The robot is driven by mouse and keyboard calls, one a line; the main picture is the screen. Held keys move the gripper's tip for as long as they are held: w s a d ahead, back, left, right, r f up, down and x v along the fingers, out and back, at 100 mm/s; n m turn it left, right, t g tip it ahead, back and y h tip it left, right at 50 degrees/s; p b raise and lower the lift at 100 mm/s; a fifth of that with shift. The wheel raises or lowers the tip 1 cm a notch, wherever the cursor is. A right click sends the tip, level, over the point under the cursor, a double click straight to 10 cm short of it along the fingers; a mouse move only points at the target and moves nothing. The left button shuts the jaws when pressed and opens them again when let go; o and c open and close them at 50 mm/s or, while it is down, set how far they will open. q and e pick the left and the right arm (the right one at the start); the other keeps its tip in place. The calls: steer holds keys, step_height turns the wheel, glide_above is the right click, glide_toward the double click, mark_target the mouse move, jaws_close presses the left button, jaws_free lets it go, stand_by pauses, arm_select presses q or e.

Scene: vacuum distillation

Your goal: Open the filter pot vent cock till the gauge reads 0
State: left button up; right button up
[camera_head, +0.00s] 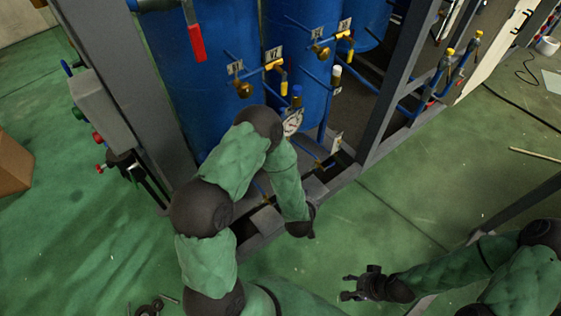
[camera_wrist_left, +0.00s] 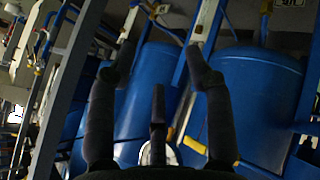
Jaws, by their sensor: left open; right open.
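A round white-faced gauge (camera_head: 293,122) sits on the pipework in front of the blue vessels, partly behind my left arm; its reading is too small to tell. Labelled cocks with yellow handles stand near it, one at the left (camera_head: 284,88) and one further right (camera_head: 350,50). I cannot tell which is the filter pot vent cock. My left gripper (camera_head: 309,232) hangs low in front of the frame's base, pointing down, apart from the cocks. In the left wrist view its fingers (camera_wrist_left: 152,72) are spread and empty. My right gripper (camera_head: 352,286) is open and empty above the green floor.
Blue vessels (camera_head: 190,75) stand inside a grey steel frame (camera_head: 125,75). A red handle (camera_head: 197,43) hangs at the upper left. More blue pipes with yellow handles (camera_head: 449,52) are at the right. Green floor (camera_head: 400,190) is clear between my grippers and the frame.

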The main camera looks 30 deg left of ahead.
arm_select(q)
steer(key=s+a+r+n+t+y+b, duration=0.2)
steer(key=a+r+n+t+y+b, duration=0.2)
steer(key=a+r+n+y, duration=0.65)
steer(key=w+a+f+n+b, duration=0.1)
steer(key=w+a+n+b, duration=0.1)
steer(key=w, duration=0.6)
steer(key=shift+a+f+b, duration=0.35)
steer(key=shift+a+b, duration=0.15)
steer(key=shift+a, duration=0.8)
jaws_close()
